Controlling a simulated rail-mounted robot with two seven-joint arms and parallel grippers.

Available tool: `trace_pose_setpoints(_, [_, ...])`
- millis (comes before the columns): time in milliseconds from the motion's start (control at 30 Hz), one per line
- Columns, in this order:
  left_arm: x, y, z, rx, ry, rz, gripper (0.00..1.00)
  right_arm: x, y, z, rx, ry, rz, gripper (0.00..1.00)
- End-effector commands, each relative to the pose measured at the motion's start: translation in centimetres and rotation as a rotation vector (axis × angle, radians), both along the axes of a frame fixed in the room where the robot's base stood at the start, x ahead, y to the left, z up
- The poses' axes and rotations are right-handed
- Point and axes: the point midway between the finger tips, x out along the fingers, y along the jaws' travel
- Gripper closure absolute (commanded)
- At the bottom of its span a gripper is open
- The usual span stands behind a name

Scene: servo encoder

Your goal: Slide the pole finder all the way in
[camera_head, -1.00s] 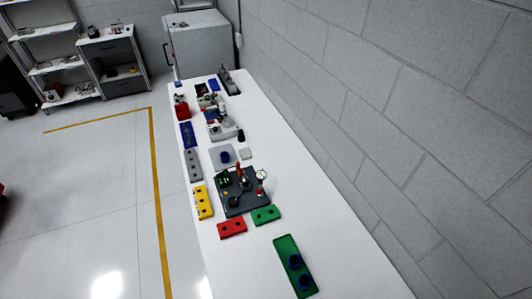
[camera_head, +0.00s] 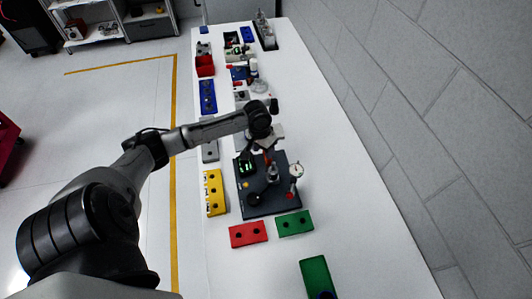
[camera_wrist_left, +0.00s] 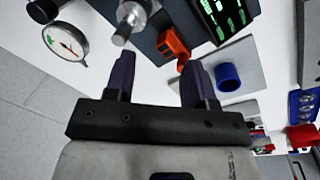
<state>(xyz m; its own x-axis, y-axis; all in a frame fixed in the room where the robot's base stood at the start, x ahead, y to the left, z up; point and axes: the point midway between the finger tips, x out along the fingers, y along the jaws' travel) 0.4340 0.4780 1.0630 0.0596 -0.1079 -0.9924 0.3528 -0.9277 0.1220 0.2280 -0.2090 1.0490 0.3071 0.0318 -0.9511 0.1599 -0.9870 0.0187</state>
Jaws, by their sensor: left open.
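The dark fixture plate (camera_head: 282,204) lies on the white bench, bearing a green-lit display (camera_head: 247,168), a metal cylinder (camera_head: 272,175), a dial gauge (camera_head: 296,170) and a small orange-red part (camera_head: 267,159). I cannot tell for certain which part is the pole finder. The orange-red part (camera_wrist_left: 174,45) shows larger in the left wrist view, just beyond the fingertips and between the metal shaft (camera_wrist_left: 128,22) and the display (camera_wrist_left: 222,18). My left gripper (camera_wrist_left: 158,72) is open, with nothing between its fingers. It hangs over the far edge of the fixture. My right gripper is not in view.
A blue ring (camera_wrist_left: 228,77) sits on a grey plate beside the fingers. Yellow (camera_head: 215,192), red (camera_head: 248,234) and green (camera_head: 295,223) blocks surround the fixture's left and near sides. The bench's right side is bare, up to a grey block wall (camera_head: 440,120).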

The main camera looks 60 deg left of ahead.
Motion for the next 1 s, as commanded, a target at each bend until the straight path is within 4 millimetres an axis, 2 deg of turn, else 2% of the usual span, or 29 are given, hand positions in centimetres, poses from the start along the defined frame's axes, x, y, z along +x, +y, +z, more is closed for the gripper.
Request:
trace_pose_setpoints(33, [1.0,2.3,0.2,-0.002,-0.004,0.061,0.5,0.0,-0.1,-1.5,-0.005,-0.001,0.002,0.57])
trace_pose_setpoints(100, [1.8,4.7,1.4,-0.017,-0.006,0.138,0.5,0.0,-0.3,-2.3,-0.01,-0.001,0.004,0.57])
trace_pose_setpoints(200, [2.6,7.2,3.0,-0.042,-0.014,0.225,0.5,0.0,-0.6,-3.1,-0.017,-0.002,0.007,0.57])
trace_pose_setpoints(300, [3.0,8.7,4.0,-0.059,-0.019,0.279,0.5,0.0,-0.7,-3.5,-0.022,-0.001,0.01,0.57])
trace_pose_setpoints(467, [3.3,9.1,3.3,-0.07,-0.021,0.306,0.5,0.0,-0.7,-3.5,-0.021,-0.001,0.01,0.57])
trace_pose_setpoints(1000, [4.4,7.6,-5.9,-0.068,-0.021,0.302,0.5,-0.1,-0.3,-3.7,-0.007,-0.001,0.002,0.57])
